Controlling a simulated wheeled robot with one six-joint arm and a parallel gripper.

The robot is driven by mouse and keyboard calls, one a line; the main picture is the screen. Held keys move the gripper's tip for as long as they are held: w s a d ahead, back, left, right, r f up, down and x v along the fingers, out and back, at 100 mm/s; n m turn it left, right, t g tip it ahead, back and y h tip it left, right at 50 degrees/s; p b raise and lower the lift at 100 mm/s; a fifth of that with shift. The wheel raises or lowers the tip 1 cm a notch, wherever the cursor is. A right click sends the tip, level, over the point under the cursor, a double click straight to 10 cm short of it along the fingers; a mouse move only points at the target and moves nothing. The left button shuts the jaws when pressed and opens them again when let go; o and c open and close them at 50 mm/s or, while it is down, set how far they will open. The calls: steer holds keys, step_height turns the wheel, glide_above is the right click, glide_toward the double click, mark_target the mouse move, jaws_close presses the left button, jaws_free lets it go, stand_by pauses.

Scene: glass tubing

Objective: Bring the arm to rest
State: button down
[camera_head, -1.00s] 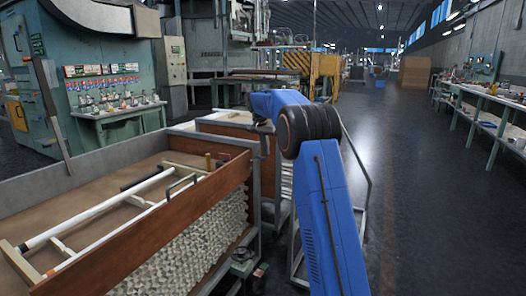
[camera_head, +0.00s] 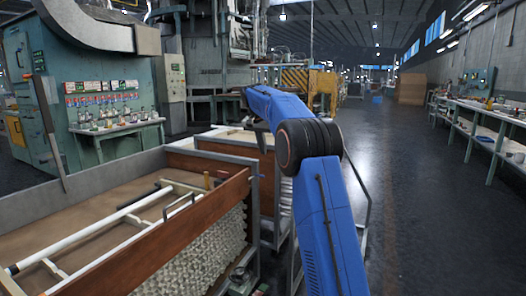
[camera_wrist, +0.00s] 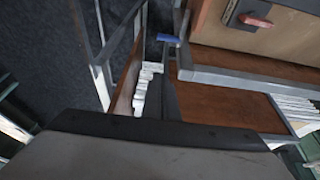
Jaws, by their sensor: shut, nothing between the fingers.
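My blue arm rises from the bottom of the head view, bends at a dark joint and reaches away over the carts. Its far end is small there, and the fingers cannot be made out. In the wrist view my gripper (camera_wrist: 166,92) shows as dark fingers, close together with nothing held. They point toward a cart with brown wooden boards and a stack of white pieces (camera_wrist: 146,88). The gripper appears to be above the cart, with no clear contact.
A wooden-sided cart (camera_head: 210,222) with white tubes (camera_head: 85,236) stands at the left front. A second cart (camera_head: 236,148) stands behind it, close to my arm. A green machine (camera_head: 92,60) is at the left, a workbench (camera_head: 500,112) at the right. The aisle floor (camera_head: 430,200) is clear.

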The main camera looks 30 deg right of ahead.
stand_by(0.3)
steer(key=s+a+r+n+t+y, duration=0.1)
steer(key=s+a+n, duration=0.2)
steer(key=s+a, duration=0.85)
steer(key=s+a+r+n+t+y, duration=0.1)
steer(key=s+a+n, duration=0.15)
steer(key=s, duration=1.85)
steer(key=s+a+f+n, duration=0.1)
steer(key=s+a+f, duration=0.1)
steer(key=s+f, duration=0.4)
steer(key=s+a+f+n, duration=0.2)
steer(key=s+f, duration=0.4)
steer(key=s, duration=0.7)
steer(key=s+a+f+n+y, duration=0.1)
steer(key=s+a+f+n, duration=0.1)
steer(key=s+f, duration=0.4)
steer(key=s, duration=0.3)
steer(key=shift+s+a+f, duration=0.15)
steer(key=shift+s+f, duration=0.05)
steer(key=shift+f, duration=0.15)
